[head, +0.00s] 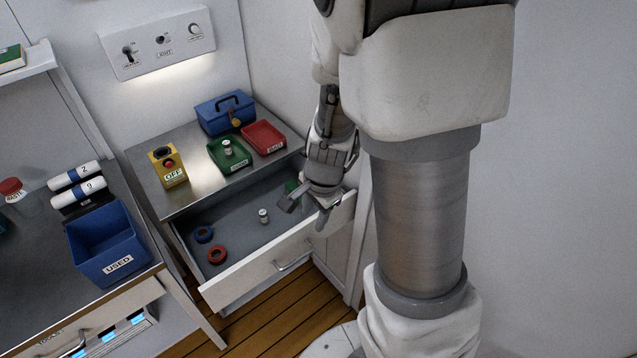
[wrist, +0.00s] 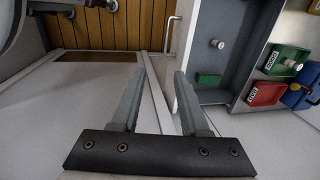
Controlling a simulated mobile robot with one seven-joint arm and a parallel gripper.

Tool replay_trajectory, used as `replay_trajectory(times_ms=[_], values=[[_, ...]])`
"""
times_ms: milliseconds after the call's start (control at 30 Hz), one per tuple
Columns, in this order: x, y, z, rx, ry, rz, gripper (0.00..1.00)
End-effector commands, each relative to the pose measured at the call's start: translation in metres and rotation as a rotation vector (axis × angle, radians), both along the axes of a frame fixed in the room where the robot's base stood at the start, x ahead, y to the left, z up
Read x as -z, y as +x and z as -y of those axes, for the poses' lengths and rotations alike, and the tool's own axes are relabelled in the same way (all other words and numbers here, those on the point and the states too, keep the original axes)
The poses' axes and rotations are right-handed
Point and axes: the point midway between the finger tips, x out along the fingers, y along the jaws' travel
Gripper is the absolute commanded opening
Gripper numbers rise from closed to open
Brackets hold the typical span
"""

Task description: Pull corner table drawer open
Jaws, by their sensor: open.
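The corner table (head: 190,140) has a steel top, and its drawer (head: 235,225) stands pulled out, with the grey inside showing. The drawer's front panel (head: 265,268) has a metal bar handle (head: 294,258), which also shows in the wrist view (wrist: 171,36). My gripper (head: 306,210) is open, at the right end of the drawer near its front edge. In the wrist view my gripper (wrist: 160,72) has its two fingers spread beside the drawer front. I cannot tell whether a finger touches the panel. The handle is clear of the fingers.
The drawer holds a blue ring (head: 204,234), a red ring (head: 217,255), a small vial (head: 263,215) and a green item (wrist: 208,79). The tabletop carries trays, a blue box (head: 225,112) and a yellow switch box (head: 167,166). A wall stands close on the right.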

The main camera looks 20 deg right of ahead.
Motion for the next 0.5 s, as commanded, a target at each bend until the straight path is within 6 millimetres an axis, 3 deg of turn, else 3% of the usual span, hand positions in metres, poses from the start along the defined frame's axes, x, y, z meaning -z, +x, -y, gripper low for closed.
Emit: replay_trajectory(times_ms=[33, 200, 500], values=[[-0.02, -0.002, 0.0, -0.003, 0.001, 0.005, 0.45], [-0.057, -0.009, 0.003, -0.001, 0.001, 0.004, 0.45], [-0.087, -0.016, 0.006, 0.0, 0.0, 0.001, 0.45]])
